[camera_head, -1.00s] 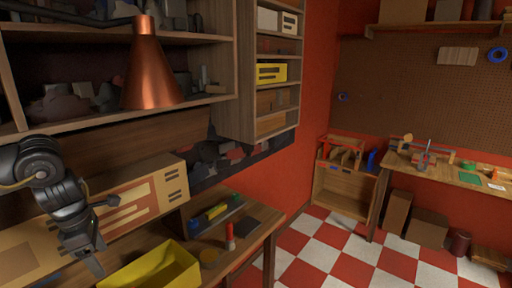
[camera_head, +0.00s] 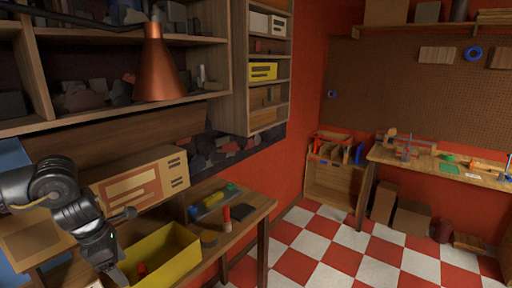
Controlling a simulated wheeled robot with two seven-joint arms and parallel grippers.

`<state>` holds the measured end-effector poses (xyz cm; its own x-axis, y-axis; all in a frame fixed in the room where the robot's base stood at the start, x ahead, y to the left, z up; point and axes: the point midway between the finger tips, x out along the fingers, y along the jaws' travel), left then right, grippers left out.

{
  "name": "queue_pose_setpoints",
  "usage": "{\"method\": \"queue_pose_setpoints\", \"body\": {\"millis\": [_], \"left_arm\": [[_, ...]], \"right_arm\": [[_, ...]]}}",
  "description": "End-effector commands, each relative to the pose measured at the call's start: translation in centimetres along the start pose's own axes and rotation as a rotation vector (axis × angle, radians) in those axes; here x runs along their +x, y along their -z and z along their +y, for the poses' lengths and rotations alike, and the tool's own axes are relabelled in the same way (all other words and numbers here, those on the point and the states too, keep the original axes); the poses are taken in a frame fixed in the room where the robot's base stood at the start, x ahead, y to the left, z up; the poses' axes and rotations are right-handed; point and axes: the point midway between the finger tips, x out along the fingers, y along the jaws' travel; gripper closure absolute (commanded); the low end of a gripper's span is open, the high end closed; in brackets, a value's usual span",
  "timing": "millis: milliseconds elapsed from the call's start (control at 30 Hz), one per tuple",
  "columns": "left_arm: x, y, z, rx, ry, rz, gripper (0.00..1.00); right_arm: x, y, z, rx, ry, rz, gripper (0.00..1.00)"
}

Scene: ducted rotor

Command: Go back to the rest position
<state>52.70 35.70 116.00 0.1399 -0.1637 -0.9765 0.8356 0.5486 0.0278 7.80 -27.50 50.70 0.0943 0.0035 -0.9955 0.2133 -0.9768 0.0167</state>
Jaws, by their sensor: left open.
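My left gripper (camera_head: 122,246) is at the lower left, in front of the cardboard box and beside the left wall of the yellow bin (camera_head: 178,262). Its fingers point down and to the right, and I see nothing held in it. The bin stands open on the wooden bench, with a small red thing (camera_head: 142,269) inside. I cannot tell whether the gripper touches the bin. My right gripper is not in view.
A cardboard box (camera_head: 172,172) stands on the bench behind my left arm. A copper lamp (camera_head: 157,70) hangs above it. A red-and-black tool (camera_head: 227,219) stands near the bench edge. A second workbench (camera_head: 430,172) is at the far right. The checkered floor between is clear.

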Motion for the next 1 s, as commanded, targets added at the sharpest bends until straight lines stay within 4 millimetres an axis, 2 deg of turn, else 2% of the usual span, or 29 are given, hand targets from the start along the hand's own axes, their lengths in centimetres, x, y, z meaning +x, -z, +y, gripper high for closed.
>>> {"method": "queue_pose_setpoints", "body": {"millis": [100,267,367,500,600,700,800,867,967,1000], "left_arm": [[2.5,-2.4,-1.4,-0.004,0.004,-0.042,0.3],[6.4,-6.8,-4.3,-0.044,0.02,-0.142,0.3],[9.2,-10.4,-7.5,-0.105,0.054,-0.24,0.3],[12.4,-16.1,-13.7,-0.3,0.155,-0.43,0.3],[13.3,-19.4,-17.8,-0.508,0.254,-0.559,0.3],[13.4,-21.7,-20.9,-0.767,0.365,-0.666,0.3],[13.1,-22.7,-22.6,-1.075,0.478,-0.744,0.3],[13.0,-22.7,-23.1,-1.281,0.542,-0.776,0.3],[13.2,-21.3,-22.9,-1.655,0.633,-0.799,0.3],[13.5,-20.3,-22.7,-1.815,0.66,-0.798,0.3]], "right_arm": [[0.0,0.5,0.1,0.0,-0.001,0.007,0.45],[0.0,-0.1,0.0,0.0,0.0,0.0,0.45],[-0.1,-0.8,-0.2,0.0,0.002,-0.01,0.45],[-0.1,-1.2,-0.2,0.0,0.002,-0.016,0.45],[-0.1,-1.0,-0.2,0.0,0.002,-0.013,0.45],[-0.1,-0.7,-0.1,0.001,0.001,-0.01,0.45],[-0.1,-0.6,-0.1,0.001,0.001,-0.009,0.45],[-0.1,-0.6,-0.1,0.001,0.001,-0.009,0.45],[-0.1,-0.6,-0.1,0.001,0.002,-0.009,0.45],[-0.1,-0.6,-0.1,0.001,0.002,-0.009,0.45]]}}
